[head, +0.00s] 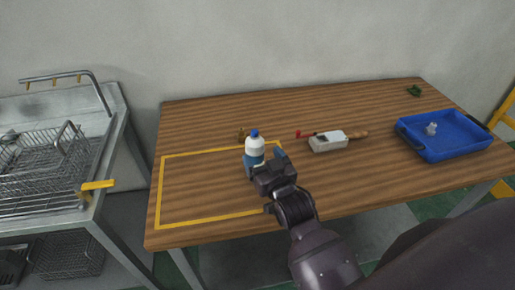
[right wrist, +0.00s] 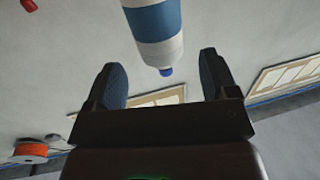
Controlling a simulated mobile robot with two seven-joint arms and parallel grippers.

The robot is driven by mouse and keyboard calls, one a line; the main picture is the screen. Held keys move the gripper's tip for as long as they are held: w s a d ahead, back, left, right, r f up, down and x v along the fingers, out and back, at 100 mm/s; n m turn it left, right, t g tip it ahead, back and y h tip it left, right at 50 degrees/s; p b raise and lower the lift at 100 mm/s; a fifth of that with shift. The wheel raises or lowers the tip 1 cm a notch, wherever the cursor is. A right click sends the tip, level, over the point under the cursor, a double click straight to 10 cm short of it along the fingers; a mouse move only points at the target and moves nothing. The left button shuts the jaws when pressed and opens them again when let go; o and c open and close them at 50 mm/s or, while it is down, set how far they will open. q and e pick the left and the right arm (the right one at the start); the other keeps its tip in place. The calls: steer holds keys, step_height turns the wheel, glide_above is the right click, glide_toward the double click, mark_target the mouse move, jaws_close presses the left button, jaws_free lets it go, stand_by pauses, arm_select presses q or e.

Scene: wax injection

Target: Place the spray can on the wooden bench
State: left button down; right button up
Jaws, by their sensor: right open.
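The spray can (head: 254,148) is white and blue with a blue cap. In the head view it stands upright on the wooden bench (head: 210,125), within the right part of the yellow outlined rectangle. My right gripper (head: 265,160) is at the can's near side, and its fingers partly hide the lower body. In the right wrist view the can (right wrist: 155,30) shows between and beyond the two open fingers (right wrist: 160,85), with clear gaps on both sides. I see no contact. My left gripper is in neither view.
A blue tray (head: 445,152) holds a small pale object. A small green item (head: 413,91) is at the back right. A metal rack with wire baskets (head: 50,150) stands left. The outlined area's left is clear.

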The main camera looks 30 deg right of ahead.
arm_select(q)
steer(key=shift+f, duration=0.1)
arm_select(e)
steer(key=s, duration=0.6)
steer(key=shift+s+a, duration=0.15)
steer(key=shift+a, duration=0.1)
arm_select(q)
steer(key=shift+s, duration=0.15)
